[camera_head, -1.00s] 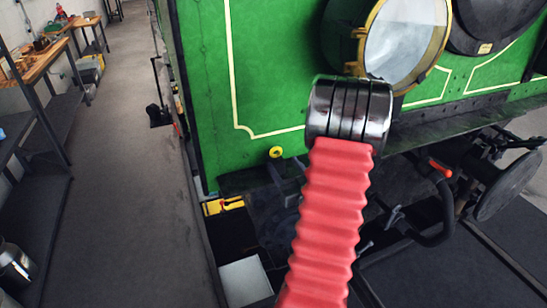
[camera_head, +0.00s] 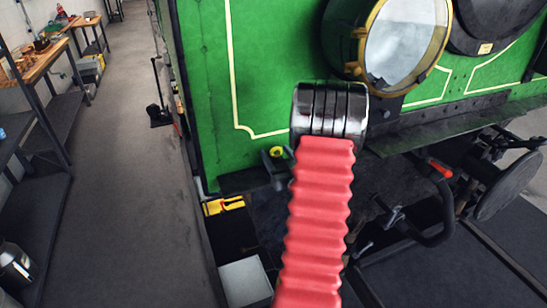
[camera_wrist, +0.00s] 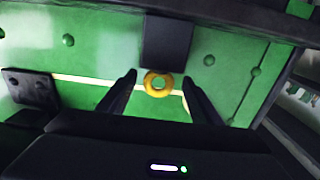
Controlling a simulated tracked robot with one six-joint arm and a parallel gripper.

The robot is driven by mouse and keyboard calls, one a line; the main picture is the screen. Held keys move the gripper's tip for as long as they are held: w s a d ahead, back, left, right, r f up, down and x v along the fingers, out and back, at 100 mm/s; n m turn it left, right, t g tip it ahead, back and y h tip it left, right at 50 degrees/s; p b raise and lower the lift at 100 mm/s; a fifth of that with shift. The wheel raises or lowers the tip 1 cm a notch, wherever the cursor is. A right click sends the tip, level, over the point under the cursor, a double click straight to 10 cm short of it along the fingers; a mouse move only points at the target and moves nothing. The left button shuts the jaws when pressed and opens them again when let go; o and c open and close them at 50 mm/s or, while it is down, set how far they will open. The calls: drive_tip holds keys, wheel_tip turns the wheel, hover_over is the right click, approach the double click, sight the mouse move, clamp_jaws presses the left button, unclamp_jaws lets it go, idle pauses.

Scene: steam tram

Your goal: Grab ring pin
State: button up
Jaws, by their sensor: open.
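The ring pin shows as a yellow ring (camera_wrist: 148,84) in the wrist view, below a dark block. In the head view the yellow ring (camera_head: 277,152) sits at the lower front of the green tram, just left of my arm's metal wrist. My gripper (camera_wrist: 158,82) is open, with one dark finger on each side of the ring. The ring appears between the fingertips in the picture. I see no contact, and I cannot tell how far ahead of the tips it is. In the head view a dark finger shows close to the ring; the rest is hidden behind my arm.
The green tram front (camera_head: 275,60) fills the area ahead, with a brass-rimmed headlamp (camera_head: 405,45) close above my wrist. A dark beam (camera_head: 450,120) and a black hose (camera_head: 437,225) lie to the right.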

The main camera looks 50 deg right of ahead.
drive_tip(key=shift+w+d, duration=0.35)
drive_tip(key=shift+w, duration=0.25)
drive_tip(key=shift+c, duration=0.5)
drive_tip(key=c, duration=1.1)
